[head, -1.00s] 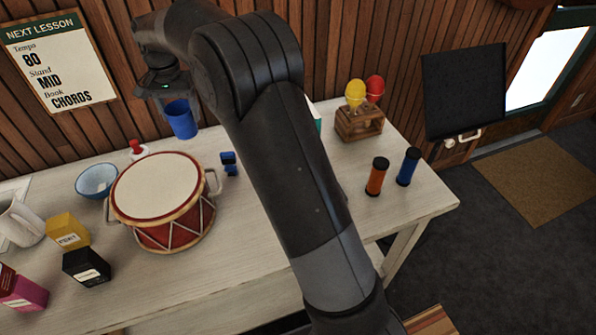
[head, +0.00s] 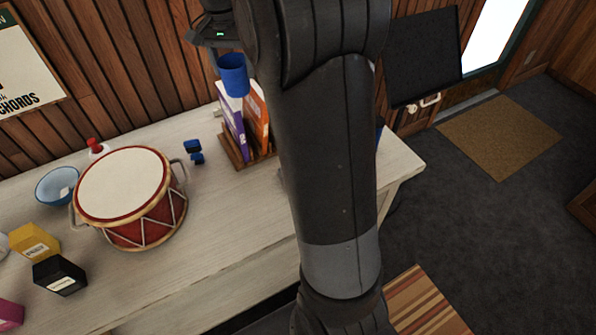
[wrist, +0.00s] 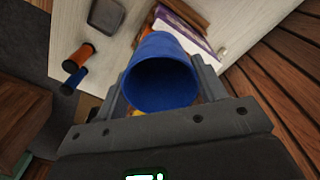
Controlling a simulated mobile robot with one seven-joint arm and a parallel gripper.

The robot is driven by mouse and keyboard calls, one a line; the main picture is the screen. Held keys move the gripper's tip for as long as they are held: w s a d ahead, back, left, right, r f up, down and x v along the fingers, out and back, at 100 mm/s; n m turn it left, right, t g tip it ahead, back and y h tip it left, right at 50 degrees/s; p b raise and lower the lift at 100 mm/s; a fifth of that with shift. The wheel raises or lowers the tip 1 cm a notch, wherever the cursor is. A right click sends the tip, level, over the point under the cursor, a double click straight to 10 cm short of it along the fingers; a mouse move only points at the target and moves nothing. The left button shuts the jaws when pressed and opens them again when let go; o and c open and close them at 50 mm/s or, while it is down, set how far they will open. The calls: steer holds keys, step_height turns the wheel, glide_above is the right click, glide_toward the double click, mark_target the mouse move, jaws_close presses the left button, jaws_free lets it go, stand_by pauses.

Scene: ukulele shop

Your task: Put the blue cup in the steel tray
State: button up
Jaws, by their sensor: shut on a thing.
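The blue cup (head: 233,80) is held in my gripper (head: 222,58), above the back of the table near the plank wall. In the wrist view the cup (wrist: 163,72) sits between the two fingers, its open mouth facing the camera. A dark grey, rounded-square flat thing (wrist: 107,16) lies on the table in the wrist view; it may be the steel tray, but I cannot tell for sure. In the head view my arm hides that part of the table.
A wooden rack with books (head: 247,125) stands just below the cup. A red drum (head: 125,198), a blue bowl (head: 57,186) and small boxes are on the left. Orange (wrist: 78,58) and blue (wrist: 73,80) shakers stand near a table edge. The table's front middle is clear.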

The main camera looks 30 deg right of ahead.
steer(key=s+d+f+m, duration=0.1)
steer(key=s+d+m, duration=0.2)
steer(key=s+d, duration=0.7)
steer(key=s+d+f+m, duration=0.1)
steer(key=s+d+m, duration=0.1)
steer(key=s+d, duration=0.8)
steer(key=s+a+f, duration=0.3)
steer(key=f, duration=0.8)
steer(key=shift+w+a+f, duration=1.3)
steer(key=shift+w+f, duration=0.2)
steer(key=shift+f, duration=0.4)
steer(key=shift+w+a+f, duration=1.3)
steer(key=shift+w+f, duration=0.25)
steer(key=shift+f, duration=0.35)
steer(key=shift+w+a+f, duration=1.3)
steer(key=shift+w+f, duration=0.2)
steer(key=shift+f, duration=0.4)
steer(key=shift+f, duration=0.15)
steer(key=o, duration=1)
steer(key=shift+o, duration=0.2)
